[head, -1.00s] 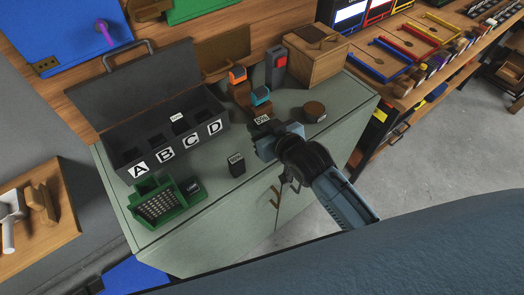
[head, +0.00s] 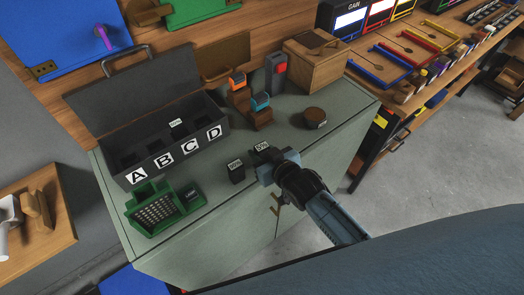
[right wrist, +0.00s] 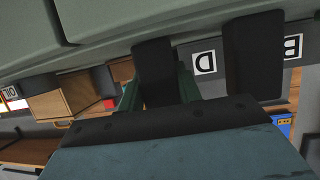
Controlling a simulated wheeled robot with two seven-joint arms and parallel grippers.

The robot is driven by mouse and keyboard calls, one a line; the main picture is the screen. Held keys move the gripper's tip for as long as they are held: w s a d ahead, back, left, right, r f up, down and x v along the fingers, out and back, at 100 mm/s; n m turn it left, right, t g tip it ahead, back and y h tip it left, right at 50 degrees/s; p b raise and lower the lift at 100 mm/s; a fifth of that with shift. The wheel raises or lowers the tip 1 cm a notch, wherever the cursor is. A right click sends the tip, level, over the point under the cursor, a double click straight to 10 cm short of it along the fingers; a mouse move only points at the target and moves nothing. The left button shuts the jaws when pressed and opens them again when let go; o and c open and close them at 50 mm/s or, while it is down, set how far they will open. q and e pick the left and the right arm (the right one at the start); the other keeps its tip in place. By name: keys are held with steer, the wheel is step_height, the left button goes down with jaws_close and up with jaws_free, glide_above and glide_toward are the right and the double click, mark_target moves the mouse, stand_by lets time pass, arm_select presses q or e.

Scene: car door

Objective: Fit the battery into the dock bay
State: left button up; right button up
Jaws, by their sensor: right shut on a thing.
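My right gripper (head: 264,164) is shut on a small dark battery (head: 261,147) with a white label, near the front edge of the cabinet top. The battery is mostly hidden. In the right wrist view the two dark fingers (right wrist: 205,70) show, but the battery is not clear. A second dark battery (head: 236,175) with a white label stands upright just left of the gripper. The dark case (head: 150,172) with its lid up has bays marked A, B, C and D, left of the gripper. A white label (head: 176,123) shows inside it. My left gripper is not in view.
A green tray (head: 140,192) with a perforated panel sits at the front left of the cabinet top (head: 215,203). A wooden stand with orange and blue items (head: 260,102), a wooden box (head: 315,65) and a round brown object (head: 315,117) stand at the back right.

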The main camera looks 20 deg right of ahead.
steer(key=o, duration=1)
steer(key=shift+f, duration=0.1)
steer(key=shift+f+b, duration=0.1)
steer(key=shift+b, duration=0.4)
steer(key=p+v, duration=0.2)
steer(key=v, duration=1.1)
steer(key=shift+s+d, duration=0.2)
